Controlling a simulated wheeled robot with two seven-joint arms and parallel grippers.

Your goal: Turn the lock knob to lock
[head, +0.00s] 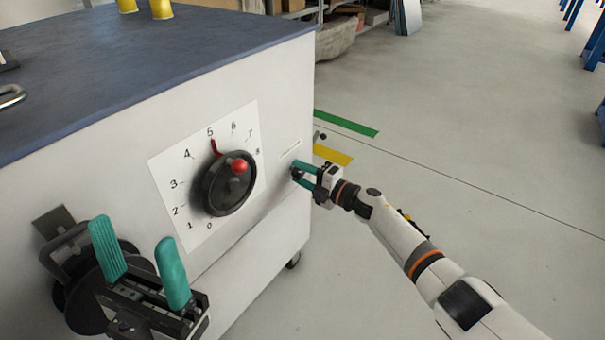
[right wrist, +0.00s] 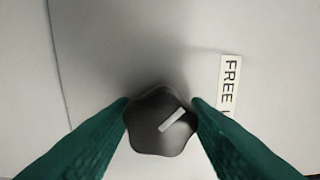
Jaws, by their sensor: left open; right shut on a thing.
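The lock knob (right wrist: 158,122) is a dark, lobed knob with a white pointer mark on its face. In the right wrist view the mark runs diagonally, toward the upper right. My right gripper (right wrist: 160,108) is shut on the knob, with one green finger on each side of it. In the head view my right gripper (head: 299,172) is at the right part of the cabinet's white front, and the knob there is mostly hidden by the fingers. A white label reading "FREE" and a cut-off letter (right wrist: 230,85) is beside the knob. My left gripper (head: 134,236) is open and empty.
A black handwheel (head: 228,198) with a red knob and a numbered dial plate (head: 175,205) is on the cabinet front. Another dark wheel (head: 82,300) is behind my left gripper. The cabinet has a dark top (head: 150,60). The floor (head: 470,130) at right is open.

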